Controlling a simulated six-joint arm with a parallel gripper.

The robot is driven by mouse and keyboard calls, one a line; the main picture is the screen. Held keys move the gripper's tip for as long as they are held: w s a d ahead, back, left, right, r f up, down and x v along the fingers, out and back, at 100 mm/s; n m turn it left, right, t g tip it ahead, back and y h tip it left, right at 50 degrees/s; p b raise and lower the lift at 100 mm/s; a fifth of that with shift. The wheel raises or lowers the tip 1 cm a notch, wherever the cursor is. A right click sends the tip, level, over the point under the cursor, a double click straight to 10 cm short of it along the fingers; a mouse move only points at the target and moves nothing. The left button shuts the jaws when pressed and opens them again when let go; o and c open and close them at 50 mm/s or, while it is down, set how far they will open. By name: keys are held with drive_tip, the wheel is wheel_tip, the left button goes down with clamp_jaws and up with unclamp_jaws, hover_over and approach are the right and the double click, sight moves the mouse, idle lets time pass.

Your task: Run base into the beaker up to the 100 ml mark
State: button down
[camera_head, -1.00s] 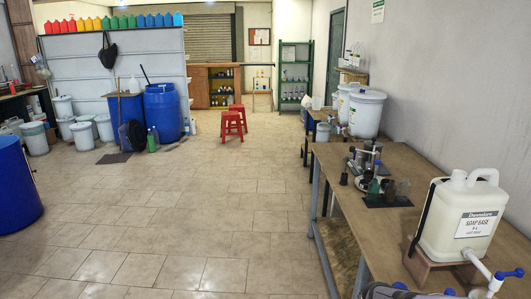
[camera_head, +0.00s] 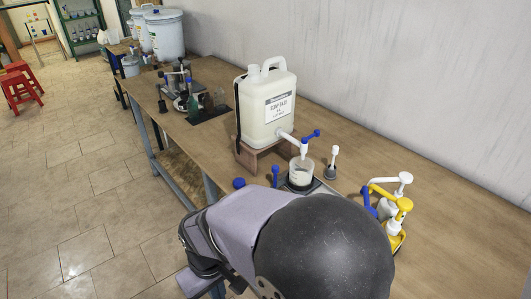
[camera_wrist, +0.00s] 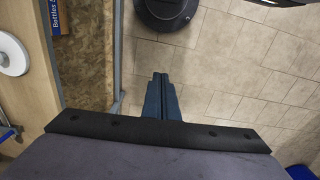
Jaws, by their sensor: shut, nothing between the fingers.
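The white "SOAP BASE" jug (camera_head: 265,108) stands on a small wooden stand (camera_head: 250,155) on the bench. Its white tap (camera_head: 303,148) has a blue handle (camera_head: 312,134) and points down over the beaker. The clear beaker (camera_head: 300,172) stands upright on a dark flat device (camera_head: 297,187) under the spout. Its marks and level are too small to read, and no stream can be made out. My gripper (camera_wrist: 161,82) shows in the wrist view, shut and empty, above the floor beside the bench. In the head view my arm hides the bench's near edge.
Right of the beaker are a small white-topped item (camera_head: 333,162) and yellow and white pump bottles (camera_head: 392,205). Blue knobs (camera_head: 239,183) stand left of it. Lab gear (camera_head: 182,90) and white drums (camera_head: 163,35) are farther back. The bench's right side is clear.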

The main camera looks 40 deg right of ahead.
idle(0.4)
drive_tip(key=w+d+r+m+h+b, duration=0.1)
drive_tip(key=w+d+r+m+h, duration=0.25)
drive_tip(key=w+d, duration=0.5)
drive_tip(key=w+d+r+m+g+h, duration=0.15)
drive_tip(key=w+d+r+h, duration=0.3)
drive_tip(key=d, duration=0.75)
drive_tip(key=w+d+r+m+h+b, duration=0.1)
drive_tip(key=w+d+r+m+h, duration=0.25)
drive_tip(key=w+d, duration=0.5)
wheel_tip(320, 180, up, 6)
drive_tip(key=r+m+h+p, duration=0.1)
drive_tip(key=m+h+p, duration=0.3)
drive_tip(key=p, duration=0.1)
hover_over(311, 136)
drive_tip(key=w+a, duration=0.1)
drive_tip(key=w, duration=0.3)
drive_tip(key=shift+g, duration=0.35)
drive_tip(key=shift+s+a+f+p, duration=0.1)
drive_tip(key=shift+s+f+p, duration=0.25)
drive_tip(key=shift+f, duration=0.35)
drive_tip(key=shift+s+a+f+p, duration=0.1)
drive_tip(key=shift+s+f+p, duration=0.2)
drive_tip(key=shift+f, duration=0.4)
drive_tip(key=shift+s+a+f+p, duration=0.1)
drive_tip(key=shift+s+f+p, duration=0.1)
drive_tip(key=shift+s+f, duration=0.35)
drive_tip(key=shift+w+f+b, duration=0.15)
drive_tip(key=shift+f+b, duration=0.1)
drive_tip(key=shift+b, duration=0.05)
